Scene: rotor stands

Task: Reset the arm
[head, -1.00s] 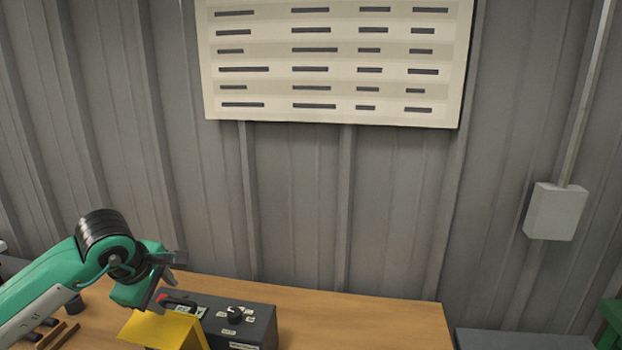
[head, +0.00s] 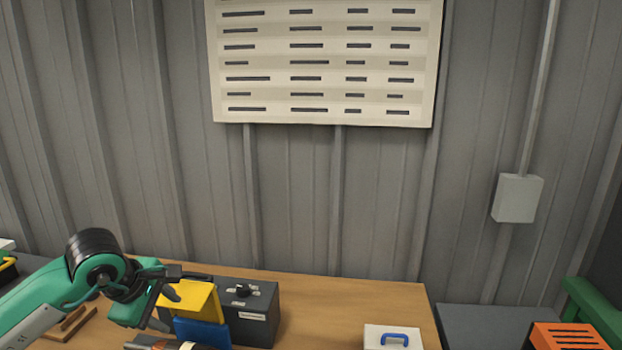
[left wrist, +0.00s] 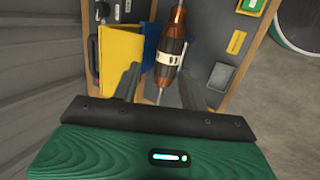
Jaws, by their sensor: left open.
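My left arm comes in from the left in the head view, and its gripper (head: 182,284) is over the wooden bench beside a yellow part. In the left wrist view the gripper (left wrist: 160,78) has its fingers apart. A rotor (left wrist: 171,55) with copper windings and a pale middle band shows beyond and between them. I see no finger closed on it. The yellow part (head: 200,301) and a blue part (head: 203,334) stand together; they also show left of the rotor in the left wrist view. My right gripper is not in view.
A dark control box (head: 250,310) with a knob stands behind the yellow and blue parts. A white box with a blue handle (head: 393,338) is at the bench's front right. Bare bench (head: 340,296) lies between. An orange slotted box (head: 567,336) is at far right.

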